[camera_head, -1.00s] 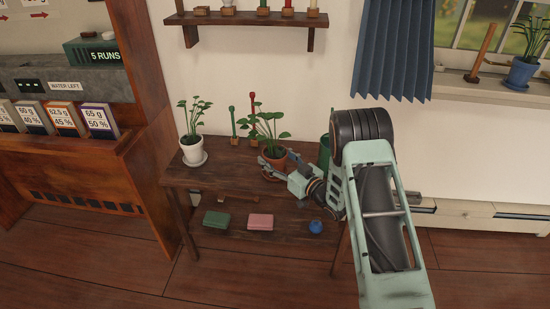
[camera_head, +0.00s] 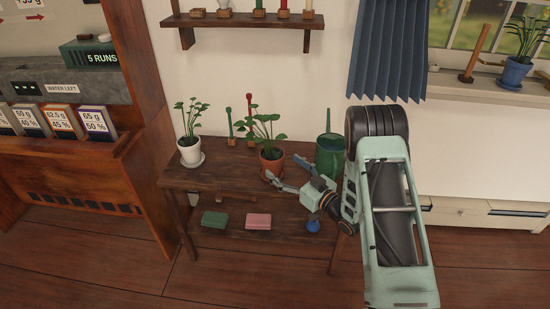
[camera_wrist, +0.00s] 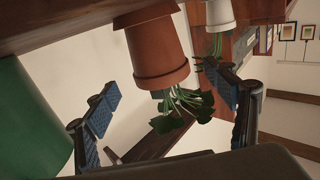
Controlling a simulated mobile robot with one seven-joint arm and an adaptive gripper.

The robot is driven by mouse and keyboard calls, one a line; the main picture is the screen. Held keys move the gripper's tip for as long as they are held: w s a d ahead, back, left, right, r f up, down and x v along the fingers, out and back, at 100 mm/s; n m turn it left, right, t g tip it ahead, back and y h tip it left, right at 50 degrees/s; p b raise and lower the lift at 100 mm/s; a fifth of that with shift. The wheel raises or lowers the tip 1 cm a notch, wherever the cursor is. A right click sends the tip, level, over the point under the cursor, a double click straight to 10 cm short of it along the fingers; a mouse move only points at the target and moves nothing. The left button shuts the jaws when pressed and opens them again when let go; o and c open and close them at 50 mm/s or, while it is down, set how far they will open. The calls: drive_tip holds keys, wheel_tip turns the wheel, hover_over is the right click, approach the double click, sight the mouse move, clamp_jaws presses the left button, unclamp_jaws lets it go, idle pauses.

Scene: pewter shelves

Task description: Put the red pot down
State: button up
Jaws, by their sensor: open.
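The red pot (camera_head: 271,160) is a terracotta pot with a leafy green plant. It stands upright on a saucer on the wooden table, right of the white pot. It also shows in the wrist view (camera_wrist: 158,48), upside down in that picture. My gripper (camera_head: 286,171) is open, with its fingers apart, just in front and to the right of the red pot. In the wrist view the pot lies beyond the gap between the blue-padded fingers, and no finger visibly touches it.
A white potted plant (camera_head: 190,151) stands at the table's left. A green watering can (camera_head: 329,158) stands close on the right of the gripper. Green and red stakes stand behind the pot. A lower shelf holds a green box (camera_head: 215,219), a pink box (camera_head: 258,222) and a blue item (camera_head: 313,226).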

drive_tip(key=v, duration=0.5)
drive_tip(key=shift+s+d+p, duration=0.15)
drive_tip(key=shift+p, duration=0.15)
